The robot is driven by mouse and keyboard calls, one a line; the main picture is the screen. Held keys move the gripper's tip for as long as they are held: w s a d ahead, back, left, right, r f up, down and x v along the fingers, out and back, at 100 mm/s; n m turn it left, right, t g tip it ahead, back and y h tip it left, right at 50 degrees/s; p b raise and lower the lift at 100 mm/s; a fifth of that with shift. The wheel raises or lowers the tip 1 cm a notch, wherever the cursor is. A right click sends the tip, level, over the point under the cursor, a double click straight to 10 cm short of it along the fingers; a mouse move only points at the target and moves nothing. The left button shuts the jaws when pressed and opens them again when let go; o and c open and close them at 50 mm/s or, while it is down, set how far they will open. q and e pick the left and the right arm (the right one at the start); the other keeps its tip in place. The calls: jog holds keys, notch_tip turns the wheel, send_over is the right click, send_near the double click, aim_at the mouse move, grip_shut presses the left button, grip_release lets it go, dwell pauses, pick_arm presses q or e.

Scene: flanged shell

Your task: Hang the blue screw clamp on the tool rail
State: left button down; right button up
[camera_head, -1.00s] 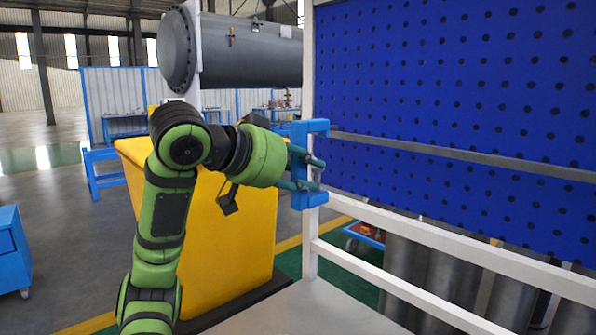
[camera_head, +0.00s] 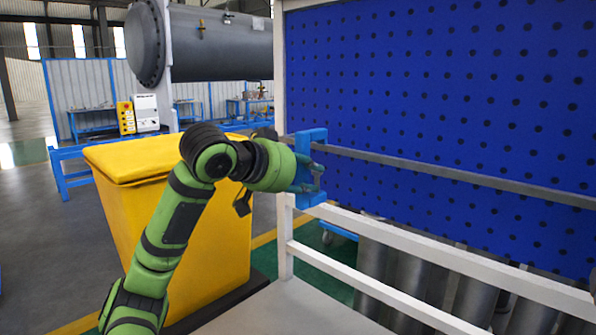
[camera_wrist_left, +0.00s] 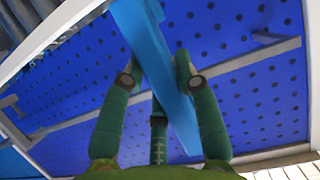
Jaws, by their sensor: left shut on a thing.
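The blue screw clamp (camera_head: 318,138) is held in my left gripper (camera_head: 312,178), in front of the left end of the blue pegboard. It also shows in the left wrist view (camera_wrist_left: 158,62), as a long blue bar between the fingers of my left gripper (camera_wrist_left: 160,85). The fingers are shut on it. The tool rail (camera_head: 430,173) is a grey bar running across the pegboard. The clamp overlaps the rail's left part in the head view; I cannot tell whether they touch. Part of the clamp is hidden by the fingers. My right gripper is not in view.
The blue perforated board (camera_head: 440,80) fills the right side. A white frame (camera_head: 400,240) runs below it, with grey cylinders (camera_head: 415,280) behind. A yellow bin (camera_head: 130,210) stands behind my left arm. A large grey tank (camera_head: 215,45) is at the back.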

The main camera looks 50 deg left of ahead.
pick_arm(q)
jog(key=r+p+x, duration=0.1)
jog(key=p+x, duration=0.2)
jog(key=x, duration=0.3)
jog(key=shift+w+p, duration=0.3)
jog(key=shift+w, duration=0.2)
dwell(0.3)
jog(key=c, duration=0.8)
grip_release()
jog(key=shift+r, duration=0.1)
jog(key=shift+c, duration=0.2)
jog(key=v, duration=1.2)
jog(key=shift+s, duration=0.1)
